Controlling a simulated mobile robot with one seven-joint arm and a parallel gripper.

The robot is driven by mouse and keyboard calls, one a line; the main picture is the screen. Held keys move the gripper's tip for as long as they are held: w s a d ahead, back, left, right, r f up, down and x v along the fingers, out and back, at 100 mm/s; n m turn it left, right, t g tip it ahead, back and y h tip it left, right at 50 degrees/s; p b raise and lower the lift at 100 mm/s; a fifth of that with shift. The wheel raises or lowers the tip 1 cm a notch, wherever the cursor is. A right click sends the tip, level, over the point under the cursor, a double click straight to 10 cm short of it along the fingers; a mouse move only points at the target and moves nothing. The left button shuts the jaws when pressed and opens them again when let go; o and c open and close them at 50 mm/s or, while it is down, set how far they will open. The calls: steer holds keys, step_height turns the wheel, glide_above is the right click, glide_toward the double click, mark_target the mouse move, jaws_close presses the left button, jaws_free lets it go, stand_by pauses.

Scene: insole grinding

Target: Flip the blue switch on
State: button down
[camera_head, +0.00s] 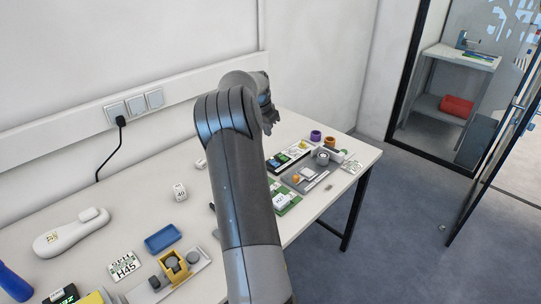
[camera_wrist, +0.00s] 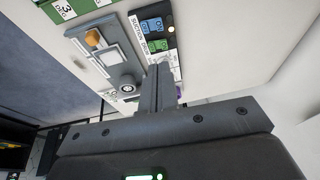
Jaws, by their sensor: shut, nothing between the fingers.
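Whether the blue switch is on or off is too small to tell. The box also shows on the table in the head view (camera_head: 284,160). My gripper (camera_wrist: 160,70) is shut and empty, its fingertips pointing towards the box's green end; contact cannot be told. In the head view my gripper (camera_head: 268,122) is partly hidden by my arm.
A grey plate (camera_wrist: 103,58) with an orange knob and dial lies beside the box. A blue tray (camera_head: 163,239), yellow device (camera_head: 173,266) and white sole-shaped piece (camera_head: 68,235) lie at left.

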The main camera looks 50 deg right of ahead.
mark_target(272, 160)
steer(key=shift+d+f, duration=0.15)
steer(key=shift+d, duration=0.05)
steer(key=x, duration=0.8)
steer(key=a+x, duration=0.1)
steer(key=x, duration=0.4)
steer(key=shift+w+f, duration=0.15)
steer(key=shift+f, duration=0.4)
